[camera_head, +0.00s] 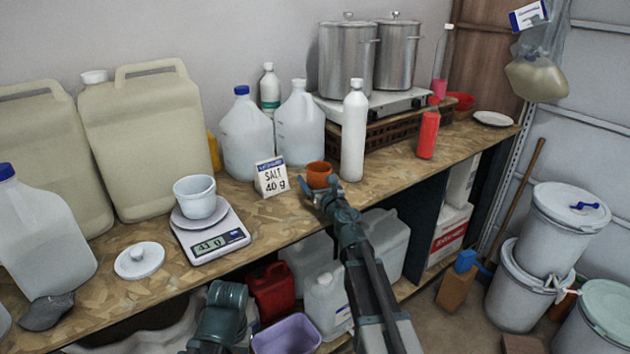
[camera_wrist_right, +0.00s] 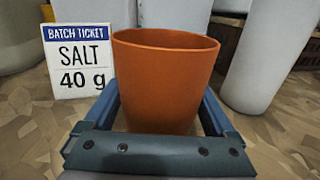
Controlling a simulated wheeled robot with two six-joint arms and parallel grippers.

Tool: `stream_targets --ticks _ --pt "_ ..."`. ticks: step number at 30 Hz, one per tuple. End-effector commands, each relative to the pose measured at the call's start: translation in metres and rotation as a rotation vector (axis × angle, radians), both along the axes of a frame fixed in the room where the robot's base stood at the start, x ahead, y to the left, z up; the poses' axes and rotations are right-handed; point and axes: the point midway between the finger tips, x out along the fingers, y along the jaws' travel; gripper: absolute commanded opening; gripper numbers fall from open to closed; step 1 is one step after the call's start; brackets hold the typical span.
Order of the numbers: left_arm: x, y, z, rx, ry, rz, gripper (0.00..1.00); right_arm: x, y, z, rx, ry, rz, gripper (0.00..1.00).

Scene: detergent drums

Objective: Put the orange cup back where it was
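The orange cup (camera_head: 318,174) is upright at the front of the wooden bench, just right of the salt ticket. It fills the middle of the right wrist view (camera_wrist_right: 165,75). My right gripper (camera_head: 324,192) is at the cup, with one finger on each side of it (camera_wrist_right: 160,108). The fingers lie very close to the cup's sides; I cannot tell whether they press on it. The cup's base is hidden behind the gripper, so its contact with the bench is not visible. My left gripper (camera_head: 220,318) is low at the front, away from the bench top; its fingers cannot be made out.
The batch ticket "SALT 40 g" (camera_head: 270,178) stands left of the cup. A white bottle (camera_head: 353,135) stands close behind right. A scale (camera_head: 212,240) reading about 41 g holds a white cup (camera_head: 195,197). Translucent jugs (camera_head: 300,125) stand behind.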

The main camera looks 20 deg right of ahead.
Motion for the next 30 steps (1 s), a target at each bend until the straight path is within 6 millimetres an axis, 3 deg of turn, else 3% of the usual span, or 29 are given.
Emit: stream_targets --ticks 13,20,30 --pt "0.000 0.000 0.006 0.000 0.000 0.000 0.50 0.000 0.000 0.006 0.000 0.000 0.000 1.00" --pt "0.000 0.000 0.003 0.000 0.000 0.000 0.50 -0.033 -0.002 0.003 0.000 0.000 -0.001 1.00" --pt "0.000 0.000 0.003 0.000 0.000 0.000 0.50 -0.100 -0.008 0.003 0.000 0.000 -0.001 1.00"
